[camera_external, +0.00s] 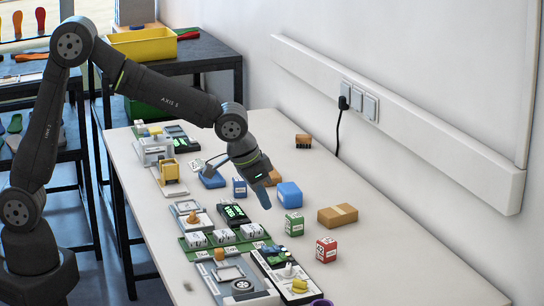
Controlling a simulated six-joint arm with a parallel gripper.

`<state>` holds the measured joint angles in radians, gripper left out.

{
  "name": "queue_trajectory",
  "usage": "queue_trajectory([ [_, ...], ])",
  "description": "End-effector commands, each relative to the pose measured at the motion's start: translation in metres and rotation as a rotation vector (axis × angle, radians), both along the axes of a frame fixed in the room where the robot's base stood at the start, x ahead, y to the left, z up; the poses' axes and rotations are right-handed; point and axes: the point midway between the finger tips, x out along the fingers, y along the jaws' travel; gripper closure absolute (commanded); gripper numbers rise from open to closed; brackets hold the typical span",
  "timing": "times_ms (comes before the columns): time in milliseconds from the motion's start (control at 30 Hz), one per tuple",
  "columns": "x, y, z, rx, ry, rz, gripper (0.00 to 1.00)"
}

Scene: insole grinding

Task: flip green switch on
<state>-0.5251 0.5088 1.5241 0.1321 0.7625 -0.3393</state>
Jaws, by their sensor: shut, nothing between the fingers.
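My gripper (264,198) points down over the middle of the table, with its fingers together and nothing between them. It hangs between a blue box and a black device with a lit green display (233,213). A green board (190,246) carrying several white labelled blocks lies below and left of it in the picture. I cannot make out for certain which part is the green switch at this size. A black and white panel (285,270) with a white knob and a yellow part (299,286) lies near the front.
Around my gripper stand a blue box (289,195), a green and white box (294,224), a brown box (337,215) and a red box (326,250). The right side of the table (400,250) is clear up to the wall.

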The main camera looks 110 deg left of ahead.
Motion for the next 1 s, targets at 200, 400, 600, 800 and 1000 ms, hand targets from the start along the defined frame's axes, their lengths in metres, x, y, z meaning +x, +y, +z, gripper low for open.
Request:
queue_trajectory([
  [200, 0.0, 0.0, -0.001, -0.001, 0.001, 0.0, 1.0],
  [400, 0.005, 0.005, -0.02, -0.002, 0.003, 0.0, 1.0],
  [600, 0.015, 0.015, -0.056, -0.002, 0.003, 0.0, 1.0],
  [800, 0.024, 0.024, -0.092, -0.002, 0.003, 0.001, 1.0],
  [1000, 0.028, 0.028, -0.12, -0.002, 0.001, 0.001, 1.0],
])
